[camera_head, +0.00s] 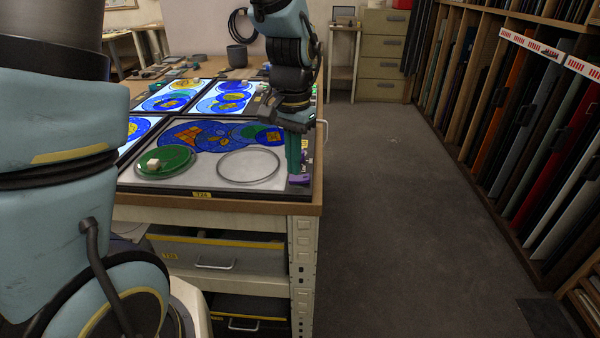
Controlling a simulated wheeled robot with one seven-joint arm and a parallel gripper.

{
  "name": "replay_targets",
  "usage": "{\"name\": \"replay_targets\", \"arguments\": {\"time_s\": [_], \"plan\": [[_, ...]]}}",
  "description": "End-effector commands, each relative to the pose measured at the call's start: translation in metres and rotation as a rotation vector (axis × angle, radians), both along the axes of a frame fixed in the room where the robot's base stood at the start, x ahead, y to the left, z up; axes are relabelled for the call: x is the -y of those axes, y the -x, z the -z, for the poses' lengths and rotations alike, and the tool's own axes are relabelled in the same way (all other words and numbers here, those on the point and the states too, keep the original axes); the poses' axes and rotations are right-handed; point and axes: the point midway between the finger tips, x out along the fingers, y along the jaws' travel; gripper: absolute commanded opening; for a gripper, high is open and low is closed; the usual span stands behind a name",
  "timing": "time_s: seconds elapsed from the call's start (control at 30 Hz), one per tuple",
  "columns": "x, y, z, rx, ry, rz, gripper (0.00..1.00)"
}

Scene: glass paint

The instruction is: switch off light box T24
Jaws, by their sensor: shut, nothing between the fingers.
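Light box T24 (225,186) lies at the near end of the table, with a small yellow label (202,194) on its front edge. Its panel looks grey and dimmer than the bright boxes behind it. Blue painted glass, a green disc (180,164) with a pale block on it, and a clear ring (249,167) lie on the panel. My gripper (297,176) is shut and points down over the box's right-hand border strip, with purple at its lower end. I cannot tell whether it touches the strip. The gripper hides part of the strip, and I cannot make out the switch.
More lit boxes with blue and yellow glass (226,98) lie behind and to the left. A drawer unit (215,250) is under the table (268,208). A rack of coloured sheets (540,130) stands at the right. The floor (400,220) between is clear.

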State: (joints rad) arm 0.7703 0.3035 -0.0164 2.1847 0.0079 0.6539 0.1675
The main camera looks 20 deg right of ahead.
Motion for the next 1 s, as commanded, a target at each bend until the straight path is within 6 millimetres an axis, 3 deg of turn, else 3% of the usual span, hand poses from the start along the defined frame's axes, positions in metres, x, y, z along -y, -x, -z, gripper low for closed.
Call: {"name": "replay_targets", "arguments": {"time_s": [0.7, 1.0], "plan": [[0.0, 0.0, -0.059, 0.0, 0.0, 0.0, 0.0], [0.0, 0.0, -0.059, 0.0, 0.0, 0.0, 0.0]]}}
